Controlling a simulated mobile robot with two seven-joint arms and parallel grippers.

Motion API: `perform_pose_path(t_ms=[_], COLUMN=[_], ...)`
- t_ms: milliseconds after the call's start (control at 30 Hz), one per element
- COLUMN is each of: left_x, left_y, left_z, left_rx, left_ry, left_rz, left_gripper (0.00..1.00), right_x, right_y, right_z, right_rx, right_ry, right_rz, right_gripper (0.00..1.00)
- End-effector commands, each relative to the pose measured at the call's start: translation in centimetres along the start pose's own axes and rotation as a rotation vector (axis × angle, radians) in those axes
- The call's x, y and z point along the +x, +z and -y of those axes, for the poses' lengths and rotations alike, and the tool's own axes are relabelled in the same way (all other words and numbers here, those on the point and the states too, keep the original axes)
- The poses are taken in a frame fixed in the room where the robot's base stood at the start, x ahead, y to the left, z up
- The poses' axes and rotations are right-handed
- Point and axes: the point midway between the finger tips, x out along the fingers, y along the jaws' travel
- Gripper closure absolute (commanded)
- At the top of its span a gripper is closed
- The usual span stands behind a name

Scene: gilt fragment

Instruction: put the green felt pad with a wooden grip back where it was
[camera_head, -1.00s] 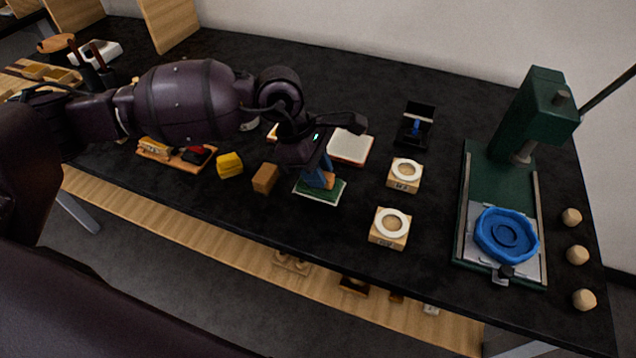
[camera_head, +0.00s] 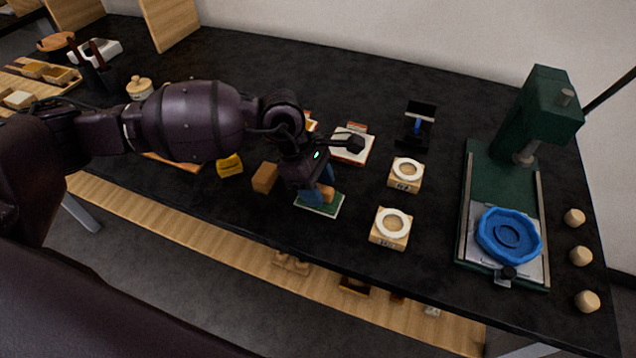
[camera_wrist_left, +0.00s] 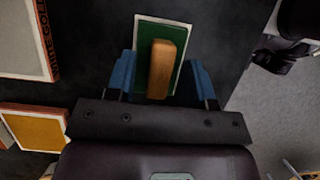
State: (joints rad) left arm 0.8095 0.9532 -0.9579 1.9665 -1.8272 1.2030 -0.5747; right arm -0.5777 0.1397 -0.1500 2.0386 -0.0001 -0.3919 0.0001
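The green felt pad (camera_head: 318,208) lies on the dark bench near its front edge, with a pale border around it. Its wooden grip (camera_wrist_left: 161,69) stands up along the middle of the pad. My left gripper (camera_head: 322,192) is low over the pad, its blue fingers on either side of the wooden grip. In the left wrist view the fingers (camera_wrist_left: 162,75) are apart, with a visible gap on each side of the grip. In the head view the gripper hides part of the pad and grip. My right gripper is not in view.
A wooden block (camera_head: 265,177) and a yellow block (camera_head: 230,165) lie left of the pad. Two blocks with white rings (camera_head: 390,228) (camera_head: 406,174) are to the right. A white-topped book-like item (camera_head: 352,149) lies behind. A green press (camera_head: 500,165) holds a blue dish (camera_head: 508,236).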

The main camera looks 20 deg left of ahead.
Motion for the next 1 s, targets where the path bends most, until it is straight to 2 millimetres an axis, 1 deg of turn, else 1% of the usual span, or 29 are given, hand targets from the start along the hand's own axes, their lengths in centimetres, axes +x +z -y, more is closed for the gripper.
perform_pose_path(t_ms=[133,267,367,700,833,1000], left_x=[-0.1,-0.9,-2.4,-8.8,-10.7,-12.0], left_y=[0.1,0.1,0.1,0.1,0.1,0.1], left_z=[0.0,-0.1,-0.1,-0.1,-0.1,0.0], left_rx=[0.0,0.001,0.0,0.0,0.0,0.001], left_ry=[0.0,0.003,0.005,0.003,0.003,0.001], left_rz=[0.0,-0.001,-0.001,-0.002,-0.001,0.0], left_gripper=[0.52,0.52,0.52,0.52,0.52,0.52], right_x=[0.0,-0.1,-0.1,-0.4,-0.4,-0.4], right_y=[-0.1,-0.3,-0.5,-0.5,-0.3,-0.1], right_z=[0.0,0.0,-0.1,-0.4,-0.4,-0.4], right_rx=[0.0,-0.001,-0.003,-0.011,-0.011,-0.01], right_ry=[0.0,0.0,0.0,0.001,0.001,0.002], right_rz=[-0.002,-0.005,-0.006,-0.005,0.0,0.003], right_gripper=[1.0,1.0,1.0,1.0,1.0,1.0])
